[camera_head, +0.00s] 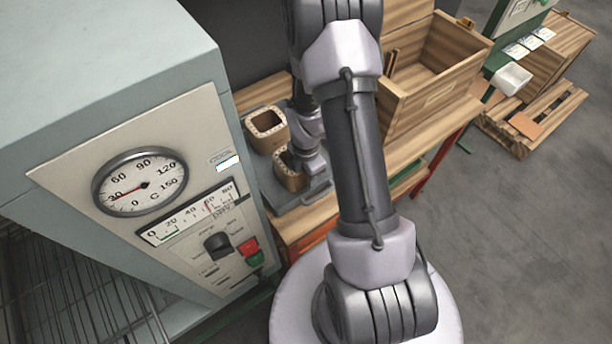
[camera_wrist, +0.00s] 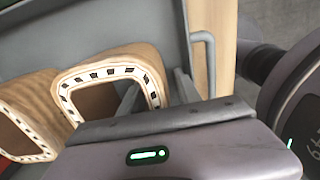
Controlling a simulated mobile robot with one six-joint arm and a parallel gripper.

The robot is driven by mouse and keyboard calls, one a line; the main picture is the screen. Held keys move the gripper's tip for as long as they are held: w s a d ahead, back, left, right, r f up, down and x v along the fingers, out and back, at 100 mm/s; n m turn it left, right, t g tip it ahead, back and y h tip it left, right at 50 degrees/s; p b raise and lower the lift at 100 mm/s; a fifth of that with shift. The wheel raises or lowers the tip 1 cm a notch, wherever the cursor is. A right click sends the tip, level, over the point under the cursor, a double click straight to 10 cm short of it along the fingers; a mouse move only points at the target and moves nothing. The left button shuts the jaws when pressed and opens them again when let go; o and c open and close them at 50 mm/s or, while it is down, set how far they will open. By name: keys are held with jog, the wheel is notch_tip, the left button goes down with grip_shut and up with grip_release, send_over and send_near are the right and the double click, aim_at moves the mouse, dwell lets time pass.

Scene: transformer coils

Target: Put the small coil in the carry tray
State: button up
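The small coil (camera_head: 288,172) is a tan square ring with a dark-dotted rim, partly hidden behind my gripper in the head view. In the wrist view the small coil (camera_wrist: 112,70) fills the middle. My gripper (camera_wrist: 157,92) straddles its near right wall, one finger inside the opening and one outside, with little or no gap. A grey tray with a handle, apparently the carry tray (camera_head: 318,190), lies under it on the bench; its wall (camera_wrist: 120,22) and handle show in the wrist view. Whether the coil rests on the tray floor is hard to tell.
A second, larger-looking coil (camera_head: 268,125) stands close behind; it shows at the left of the wrist view (camera_wrist: 22,112). A grey oven with a dial (camera_head: 140,185) is close on the left. A wooden crate (camera_head: 435,75) stands on the bench at right. Open floor lies further right.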

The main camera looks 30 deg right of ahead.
notch_tip(320, 180, up, 12)
jog(key=p, duration=0.4)
jog(key=shift+r, duration=0.15)
